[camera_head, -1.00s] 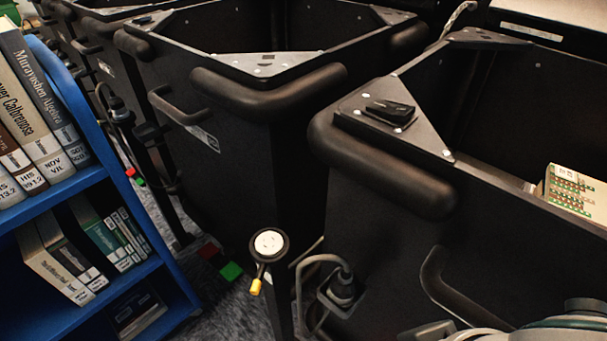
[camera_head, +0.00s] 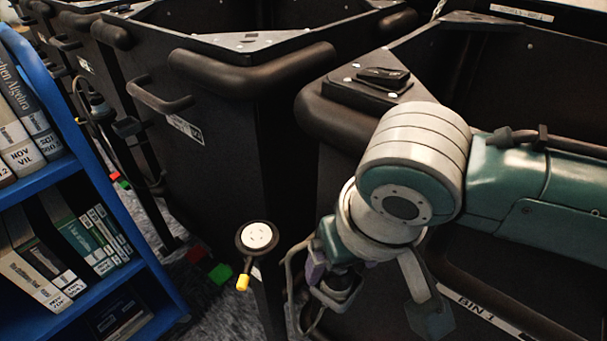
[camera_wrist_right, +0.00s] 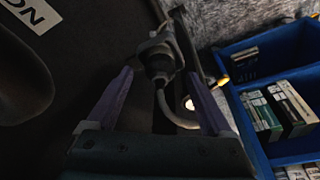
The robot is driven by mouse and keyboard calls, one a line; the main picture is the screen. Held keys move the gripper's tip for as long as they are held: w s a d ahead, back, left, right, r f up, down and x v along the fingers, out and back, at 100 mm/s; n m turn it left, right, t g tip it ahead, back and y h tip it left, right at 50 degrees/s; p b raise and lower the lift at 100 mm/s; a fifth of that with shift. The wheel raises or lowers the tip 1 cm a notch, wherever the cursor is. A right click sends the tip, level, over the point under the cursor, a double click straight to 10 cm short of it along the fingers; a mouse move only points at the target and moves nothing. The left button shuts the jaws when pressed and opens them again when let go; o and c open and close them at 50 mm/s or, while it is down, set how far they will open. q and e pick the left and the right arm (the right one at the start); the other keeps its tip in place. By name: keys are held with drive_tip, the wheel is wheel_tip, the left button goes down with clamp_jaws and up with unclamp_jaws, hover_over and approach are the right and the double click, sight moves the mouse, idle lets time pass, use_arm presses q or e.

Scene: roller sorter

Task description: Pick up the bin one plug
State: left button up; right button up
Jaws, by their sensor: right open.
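The bin one plug (camera_wrist_right: 160,62) is a dark plug with a grey cable, seated in a holder on the side of the black bin (camera_head: 350,110) labelled "BIN 1". My right gripper (camera_wrist_right: 159,77) is open, with its purple fingers on either side of the plug in the right wrist view. I cannot tell whether they touch it. In the head view my right gripper (camera_head: 328,268) reaches down over the holder (camera_head: 345,298), and the plug is mostly hidden behind it. My left gripper is not in view.
A post with a round white socket (camera_head: 257,236) and a yellow-tipped lead stands left of the gripper. A blue book cart (camera_head: 150,235) is at the left. Another black bin (camera_head: 225,110) stands beside bin one, with a narrow carpeted gap (camera_head: 222,310) below.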

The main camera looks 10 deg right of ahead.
drive_tip(key=shift+x, duration=1.05)
clamp_jaws()
